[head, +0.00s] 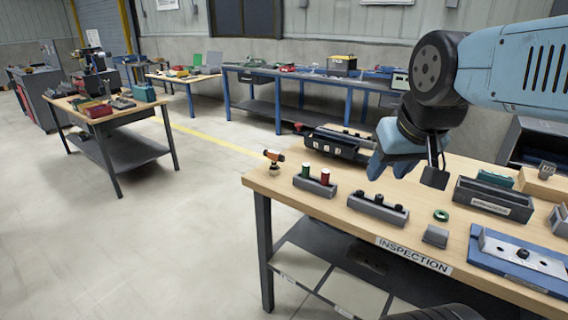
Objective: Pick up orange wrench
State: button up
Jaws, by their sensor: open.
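A small orange and black object (273,157) is near the left corner of the inspection table (297,258). It seems to sit raised on a small base, and it is too small to tell whether it is the orange wrench. No other clearly orange tool shows on this table. My gripper (388,172) is light blue, points down and hangs above the middle of the table. It is open, and no object shows between its fingers. It is well to the right of the orange object, apart from it.
Between them stands a grey holder (315,187) with green and red cylinders. A black tray (335,144) is behind. A grey block with black knobs (378,210), a green ring (441,215), a labelled grey bin (492,200) and a blue fixture (520,262) fill the front and right.

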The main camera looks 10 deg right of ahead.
aim_at(275, 169)
jog(key=u, duration=0.15)
jog(key=i, duration=0.9)
jog(key=z, duration=0.1)
